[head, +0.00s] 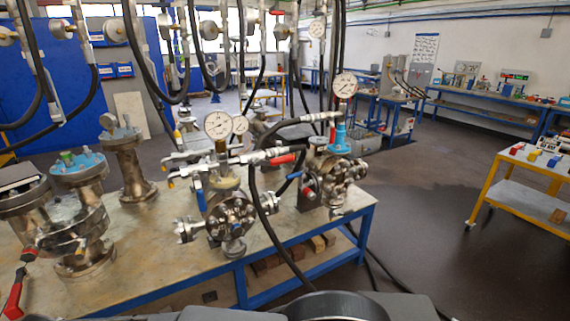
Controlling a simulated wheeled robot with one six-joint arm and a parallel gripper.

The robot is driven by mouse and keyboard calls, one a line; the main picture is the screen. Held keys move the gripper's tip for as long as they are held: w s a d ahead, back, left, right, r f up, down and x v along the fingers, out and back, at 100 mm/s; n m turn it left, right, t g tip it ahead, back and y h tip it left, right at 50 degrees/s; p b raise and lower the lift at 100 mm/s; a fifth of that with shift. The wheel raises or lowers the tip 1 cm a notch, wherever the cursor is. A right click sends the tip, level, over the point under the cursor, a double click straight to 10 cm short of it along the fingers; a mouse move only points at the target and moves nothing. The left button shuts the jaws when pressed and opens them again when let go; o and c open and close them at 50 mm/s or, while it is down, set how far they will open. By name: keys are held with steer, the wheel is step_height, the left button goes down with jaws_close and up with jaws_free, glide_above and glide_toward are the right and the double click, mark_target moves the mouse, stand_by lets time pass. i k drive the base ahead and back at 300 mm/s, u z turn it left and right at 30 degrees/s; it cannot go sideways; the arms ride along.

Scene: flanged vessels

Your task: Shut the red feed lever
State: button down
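Several red parts show around the flanged vessels on the bench; I cannot tell which is the feed lever. A red lever-like handle (283,159) lies roughly along the horizontal pipe above the front vessel (232,214). A short upright red piece (332,133) is on the pipe end near the blue-topped fitting of the right vessel (342,170). A small red knob (308,194) sits low on that vessel's left side. A black hose passes in front of the pipework and partly hides it. My gripper is not in view.
The blue-framed bench (150,245) carries more flanged vessels (80,200) at left and a red-handled tool (15,292). Black hoses (262,215) hang from above to the floor. A yellow-framed cart (520,185) stands at right.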

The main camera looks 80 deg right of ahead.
mark_target(281, 159)
steer(key=z, duration=4)
steer(key=i, duration=0.75)
steer(key=u, duration=1.15)
